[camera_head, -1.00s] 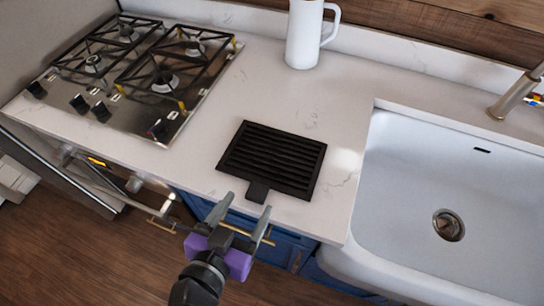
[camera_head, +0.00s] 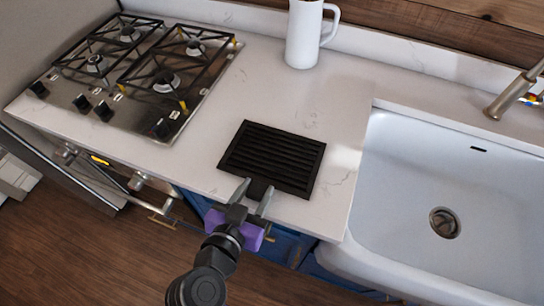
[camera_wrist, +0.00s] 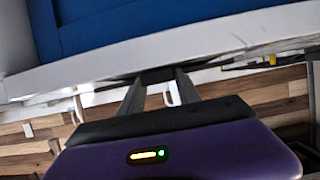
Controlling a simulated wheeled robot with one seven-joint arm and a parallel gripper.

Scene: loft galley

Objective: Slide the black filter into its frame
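The black filter (camera_head: 272,158) is a flat slatted panel lying on the white counter near its front edge, with a short tab facing me. My gripper (camera_head: 256,188) is open, its two grey fingertips at either side of the tab, with the tab between them. In the wrist view, my gripper (camera_wrist: 160,78) shows its fingers apart at the counter edge, and a dark strip of the filter (camera_wrist: 157,76) shows between the tips. I cannot tell whether the fingers touch the tab. No frame for the filter can be made out in these views.
A gas cooktop (camera_head: 140,70) with black grates lies left of the filter. A white pitcher (camera_head: 303,35) stands behind it. A white sink (camera_head: 400,190) with a brass-toned tap (camera_head: 515,95) is at right. The counter (camera_head: 335,110) between them is clear. Blue cabinets (camera_head: 285,245) are below.

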